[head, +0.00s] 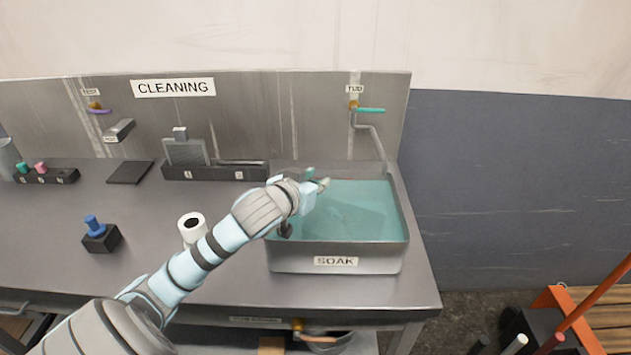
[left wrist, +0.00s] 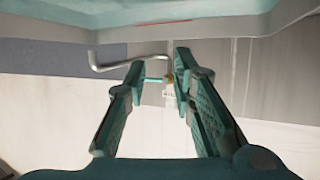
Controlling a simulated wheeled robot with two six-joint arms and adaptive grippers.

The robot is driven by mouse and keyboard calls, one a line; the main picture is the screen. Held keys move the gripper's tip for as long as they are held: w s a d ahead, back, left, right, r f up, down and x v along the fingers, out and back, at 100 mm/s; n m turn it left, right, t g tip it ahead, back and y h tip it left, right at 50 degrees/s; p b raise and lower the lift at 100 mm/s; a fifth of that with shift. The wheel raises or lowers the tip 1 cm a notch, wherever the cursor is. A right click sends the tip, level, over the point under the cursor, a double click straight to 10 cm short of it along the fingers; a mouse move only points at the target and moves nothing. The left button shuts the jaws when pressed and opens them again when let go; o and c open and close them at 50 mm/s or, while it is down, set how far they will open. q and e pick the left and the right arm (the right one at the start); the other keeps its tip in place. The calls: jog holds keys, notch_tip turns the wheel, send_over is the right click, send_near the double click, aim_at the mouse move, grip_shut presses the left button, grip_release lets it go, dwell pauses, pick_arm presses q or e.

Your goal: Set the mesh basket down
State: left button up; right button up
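I cannot make out a mesh basket in either view. My left gripper (head: 318,184) is above the back left part of the grey SOAK tub (head: 290,258), which holds teal liquid (head: 365,210). In the left wrist view, the two teal fingers of my left gripper (left wrist: 157,62) are apart with nothing between them. The tub's rim (left wrist: 215,32) runs across the top of that view. My forearm and hand hide part of the tub's left side. My right gripper is in neither view.
A tap pipe (head: 372,128) with a teal handle is on the wall behind the tub. A white roll (head: 191,226) and a blue-topped dark block (head: 100,238) stand left of the tub. A dark rack (head: 215,172) stands at the back. The front left counter is mostly clear.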

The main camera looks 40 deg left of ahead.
pick_arm(q)
jog(key=r+p+v, duration=0.1)
jog(key=p+v, duration=1.1)
jog(key=shift+r, duration=0.2)
jog(key=shift+w+d+f, duration=0.1)
